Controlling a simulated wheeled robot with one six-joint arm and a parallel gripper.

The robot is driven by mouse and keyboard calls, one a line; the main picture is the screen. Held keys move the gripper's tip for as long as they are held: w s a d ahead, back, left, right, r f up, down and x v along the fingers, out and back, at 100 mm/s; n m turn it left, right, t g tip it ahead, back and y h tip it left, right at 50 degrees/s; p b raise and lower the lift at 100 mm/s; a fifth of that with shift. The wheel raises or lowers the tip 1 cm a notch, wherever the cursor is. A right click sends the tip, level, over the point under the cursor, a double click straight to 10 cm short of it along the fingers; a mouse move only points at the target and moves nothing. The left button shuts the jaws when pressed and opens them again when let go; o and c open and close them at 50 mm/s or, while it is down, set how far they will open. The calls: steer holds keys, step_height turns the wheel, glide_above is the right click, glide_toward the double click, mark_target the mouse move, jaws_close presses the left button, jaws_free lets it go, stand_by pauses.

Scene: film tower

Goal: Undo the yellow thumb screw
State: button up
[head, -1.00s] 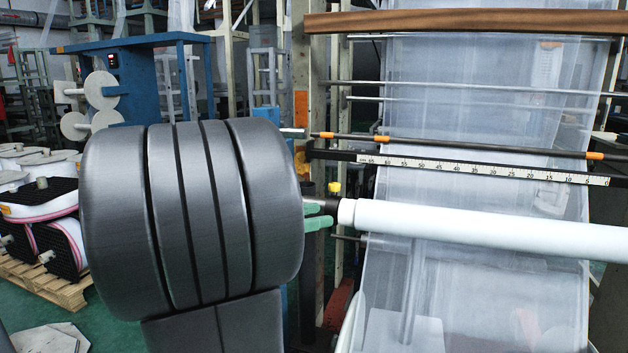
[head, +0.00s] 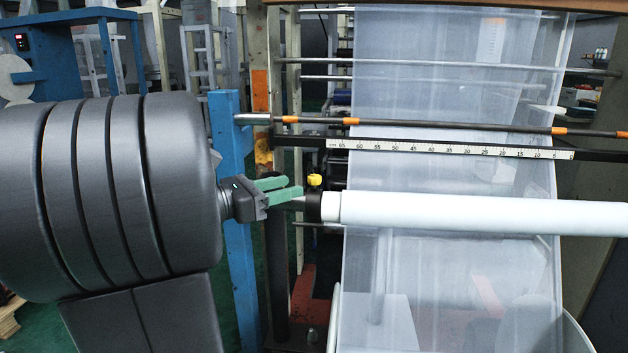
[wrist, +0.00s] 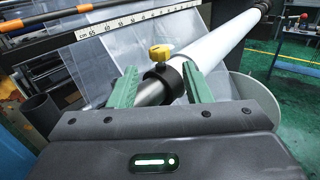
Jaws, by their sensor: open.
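The yellow thumb screw (head: 314,180) stands up from a black collar (head: 313,207) at the left end of the white roller. In the wrist view the yellow thumb screw (wrist: 160,53) sits on top of the black collar (wrist: 163,78), beyond the fingertips and between them. My gripper (head: 285,188) has green fingers and is open, just left of the collar. In the wrist view my gripper (wrist: 157,84) has its fingers apart, on either side of the bare metal shaft (wrist: 150,94). Nothing is held. The screw's threaded part is hidden in the collar.
The white roller (head: 480,214) runs right from the collar, in front of a translucent film sheet (head: 450,90). A ruler bar (head: 450,150) and a dark rod (head: 420,126) cross above it. A blue post (head: 230,170) stands beside my gripper.

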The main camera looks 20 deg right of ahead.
mark_target(309, 182)
steer(key=shift+w+d, duration=0.2)
steer(key=shift+d, duration=1.05)
steer(key=shift+w+d, duration=0.15)
steer(key=shift+d, duration=1.1)
steer(key=shift+w+d, duration=0.2)
steer(key=shift+d, duration=1.05)
steer(key=c, duration=0.9)
steer(key=shift+c, duration=0.2)
